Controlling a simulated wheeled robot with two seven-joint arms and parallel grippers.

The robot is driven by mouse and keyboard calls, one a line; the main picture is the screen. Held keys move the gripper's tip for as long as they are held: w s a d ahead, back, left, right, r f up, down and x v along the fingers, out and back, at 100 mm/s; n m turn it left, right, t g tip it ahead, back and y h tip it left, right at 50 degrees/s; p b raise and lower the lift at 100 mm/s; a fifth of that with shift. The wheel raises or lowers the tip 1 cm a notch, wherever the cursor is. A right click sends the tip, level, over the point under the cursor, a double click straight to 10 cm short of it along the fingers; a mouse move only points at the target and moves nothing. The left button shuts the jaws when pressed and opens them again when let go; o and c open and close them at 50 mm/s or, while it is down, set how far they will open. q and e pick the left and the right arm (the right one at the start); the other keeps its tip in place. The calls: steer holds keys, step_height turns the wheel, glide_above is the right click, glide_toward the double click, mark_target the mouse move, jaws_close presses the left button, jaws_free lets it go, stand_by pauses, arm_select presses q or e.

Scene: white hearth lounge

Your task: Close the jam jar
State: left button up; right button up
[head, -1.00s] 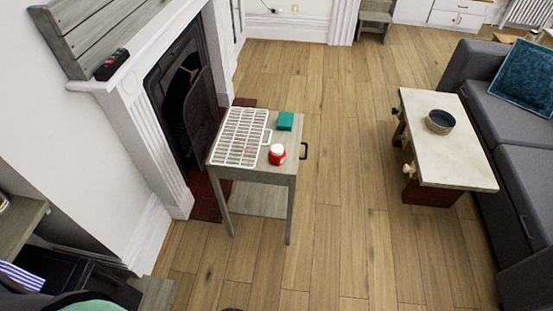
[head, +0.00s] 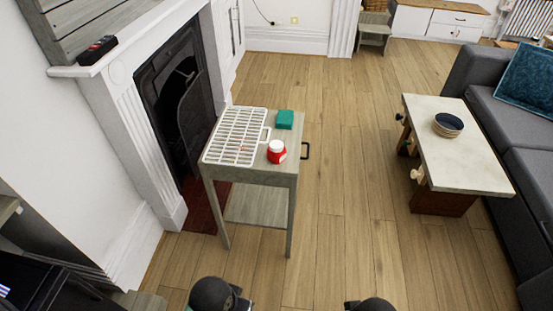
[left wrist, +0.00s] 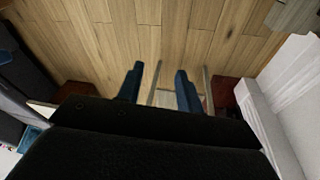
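The jam jar (head: 276,155) is red with a white top and stands upright near the front right of a small grey side table (head: 285,176). I cannot tell at this size how its lid sits. My left gripper (left wrist: 160,86) shows in the left wrist view with two blue fingers apart and nothing between them. It is over the floor, away from the jar. Dark rounded parts of my arms show at the bottom of the head view, but no fingertips show there. My right gripper is not in view.
A white rack (head: 236,137) and a teal box (head: 285,119) share the side table. A fireplace (head: 185,100) stands close on its left. A low table (head: 460,165) with a bowl (head: 447,125) and a grey sofa (head: 520,150) are at right. The floor between is clear.

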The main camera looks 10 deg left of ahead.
arm_select(q)
steer(key=shift+s+r, duration=0.1)
steer(key=shift+r, duration=0.2)
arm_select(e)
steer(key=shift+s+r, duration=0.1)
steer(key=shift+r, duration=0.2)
arm_select(q)
steer(key=shift+o, duration=0.2)
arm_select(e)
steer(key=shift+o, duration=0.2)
